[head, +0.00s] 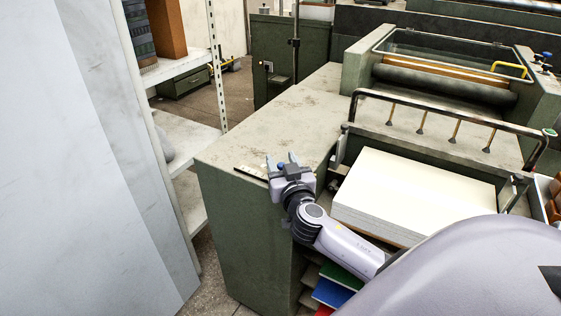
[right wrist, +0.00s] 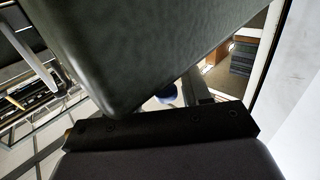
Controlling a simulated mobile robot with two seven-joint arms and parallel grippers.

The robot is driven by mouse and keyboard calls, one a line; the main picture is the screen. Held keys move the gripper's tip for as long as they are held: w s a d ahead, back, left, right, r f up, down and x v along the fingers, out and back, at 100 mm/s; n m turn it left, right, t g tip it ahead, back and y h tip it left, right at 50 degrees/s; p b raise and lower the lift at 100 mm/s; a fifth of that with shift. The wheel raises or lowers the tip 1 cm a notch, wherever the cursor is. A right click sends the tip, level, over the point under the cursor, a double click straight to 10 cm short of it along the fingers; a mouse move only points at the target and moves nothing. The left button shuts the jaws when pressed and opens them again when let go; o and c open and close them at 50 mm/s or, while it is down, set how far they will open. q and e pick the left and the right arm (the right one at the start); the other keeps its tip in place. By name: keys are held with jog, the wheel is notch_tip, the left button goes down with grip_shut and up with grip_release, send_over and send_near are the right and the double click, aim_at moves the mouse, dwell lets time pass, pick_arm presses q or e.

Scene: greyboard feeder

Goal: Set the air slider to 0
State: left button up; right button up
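The air slider's pale scale strip (head: 250,171) lies near the front left edge of the green machine's flat top. A small blue knob (head: 281,166) shows at its right end, partly hidden by my right gripper. My right gripper (head: 283,162) is over this edge, its two fingers apart with the blue knob between them. Contact with the knob cannot be made out. In the right wrist view a dark blue rounded piece (right wrist: 167,96) shows beside a grey finger, mostly hidden by the dark gripper body. The scale's marks are too small to read. My left gripper is not in view.
A white shelf rack (head: 185,132) stands left, with a narrow floor gap beside the machine. The machine's flat top (head: 285,115) behind the gripper is clear.

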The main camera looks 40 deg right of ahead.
jog(key=shift+w, duration=0.1)
jog(key=shift+s+a, duration=0.2)
jog(key=shift+s, duration=0.2)
jog(key=shift+b+v, duration=0.65)
jog(key=shift+v, duration=2.5)
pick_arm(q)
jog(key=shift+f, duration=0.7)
